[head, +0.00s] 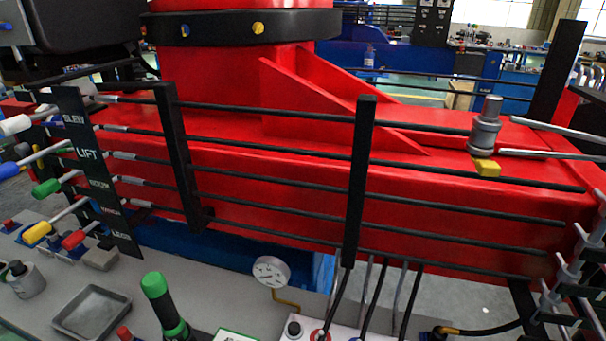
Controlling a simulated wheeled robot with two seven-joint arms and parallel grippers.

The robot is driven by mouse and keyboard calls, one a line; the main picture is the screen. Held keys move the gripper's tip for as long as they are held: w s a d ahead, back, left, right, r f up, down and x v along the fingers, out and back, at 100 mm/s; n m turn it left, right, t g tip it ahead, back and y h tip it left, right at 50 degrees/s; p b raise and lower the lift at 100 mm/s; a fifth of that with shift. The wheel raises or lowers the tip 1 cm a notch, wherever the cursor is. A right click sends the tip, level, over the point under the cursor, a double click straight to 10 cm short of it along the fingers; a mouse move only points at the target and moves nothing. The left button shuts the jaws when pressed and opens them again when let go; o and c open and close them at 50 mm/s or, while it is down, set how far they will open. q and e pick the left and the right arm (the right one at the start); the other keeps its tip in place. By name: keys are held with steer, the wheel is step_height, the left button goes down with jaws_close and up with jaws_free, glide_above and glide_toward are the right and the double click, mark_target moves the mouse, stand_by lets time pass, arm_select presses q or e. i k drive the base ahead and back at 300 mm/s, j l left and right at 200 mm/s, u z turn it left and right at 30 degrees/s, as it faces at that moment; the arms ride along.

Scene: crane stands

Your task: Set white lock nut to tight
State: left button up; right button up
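I cannot pick out a white lock nut for certain. A white-ended lever (16,125) is at the far left, at the top of a row of levers beside a black label plate (95,165). Below it are a blue-ended lever (8,170), a green one (46,187), a yellow one (37,233) and a red one (74,239). Pale sleeves sit on the black rods right of the plate, such as the top sleeve (106,98). Neither of my grippers is in view.
Black rods run along a red beam (300,185), past black posts (359,180). A grey fitting with a yellow block (487,168) is at the right. On the grey bench are a metal tray (91,311), a green-capped tool (160,300) and a dial gauge (270,271).

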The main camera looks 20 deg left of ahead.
mark_target(44, 107)
steer(key=j+u, duration=0.1)
steer(key=j, duration=0.35)
steer(key=i+j+u, duration=0.1)
steer(key=j, duration=0.35)
steer(key=i+j+u, duration=0.1)
steer(key=j, duration=0.35)
steer(key=j+u, duration=0.1)
steer(key=j, duration=0.35)
steer(key=i+j, duration=0.15)
steer(key=j, duration=0.3)
steer(key=i+j+u, duration=0.15)
steer(key=j, duration=0.3)
